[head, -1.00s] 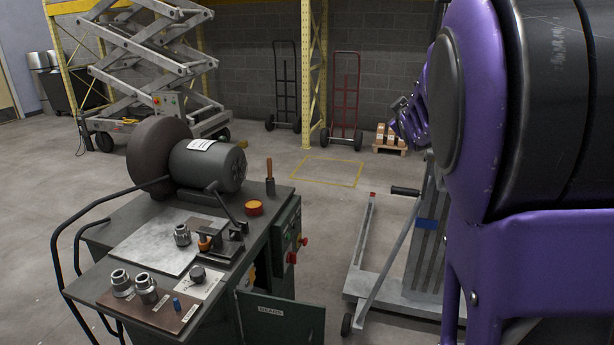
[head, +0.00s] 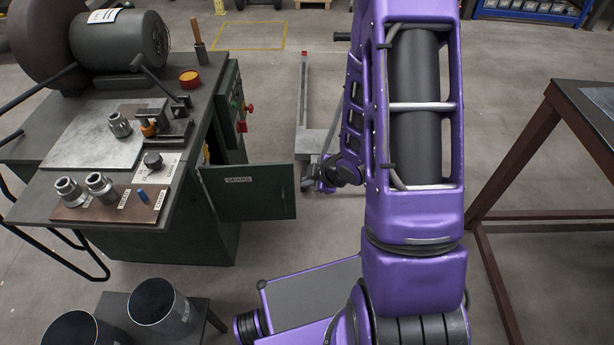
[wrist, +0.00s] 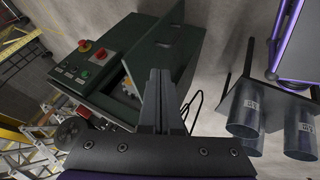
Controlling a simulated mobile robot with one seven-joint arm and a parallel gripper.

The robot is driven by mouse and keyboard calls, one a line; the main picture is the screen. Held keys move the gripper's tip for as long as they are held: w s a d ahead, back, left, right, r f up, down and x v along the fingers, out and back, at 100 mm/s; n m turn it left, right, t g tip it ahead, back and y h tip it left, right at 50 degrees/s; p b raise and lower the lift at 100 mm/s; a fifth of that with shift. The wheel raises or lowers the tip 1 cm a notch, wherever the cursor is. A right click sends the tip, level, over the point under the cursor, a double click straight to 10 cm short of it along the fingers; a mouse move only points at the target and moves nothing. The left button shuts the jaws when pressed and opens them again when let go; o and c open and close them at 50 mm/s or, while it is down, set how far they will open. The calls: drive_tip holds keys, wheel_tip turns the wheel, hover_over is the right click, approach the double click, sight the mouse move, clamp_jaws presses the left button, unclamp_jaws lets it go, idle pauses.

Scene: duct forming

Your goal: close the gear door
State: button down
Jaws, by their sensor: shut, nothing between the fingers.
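The gear door (head: 248,190) is a dark green panel with a "GEARS" label, standing open and swung out to the right from the dark green machine cabinet (head: 190,215). The dark opening behind it shows only as a narrow strip. My gripper (head: 308,183) is to the right of the door's free edge in the head view, small and partly hidden by my arm. In the wrist view, my gripper's fingers (wrist: 162,98) are together and empty, in front of a green panel (wrist: 165,55) that seems to be the door. I cannot tell whether they touch.
The cabinet's controls (head: 240,112) have a red button. Metal gears (head: 68,190) sit on the bench top. Dark cylindrical bins (head: 158,305) stand at the lower left on a low stand. A metal-framed table (head: 535,130) stands at the right.

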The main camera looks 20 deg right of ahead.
sight(290, 176)
drive_tip(key=shift+w+a+f+b, duration=0.15)
drive_tip(key=shift+w+f, duration=0.85)
drive_tip(key=shift+w, duration=0.35)
drive_tip(key=shift+w+a+f+b, duration=0.2)
drive_tip(key=shift+w+f, duration=0.75)
drive_tip(key=shift+w, duration=0.4)
drive_tip(key=shift+w+a+f+b, duration=0.1)
drive_tip(key=shift+w+a+f, duration=0.05)
drive_tip(key=shift+w+f, duration=1.05)
drive_tip(key=shift+w+d+r, duration=0.1)
drive_tip(key=shift+w+r, duration=0.1)
drive_tip(key=shift+w, duration=0.05)
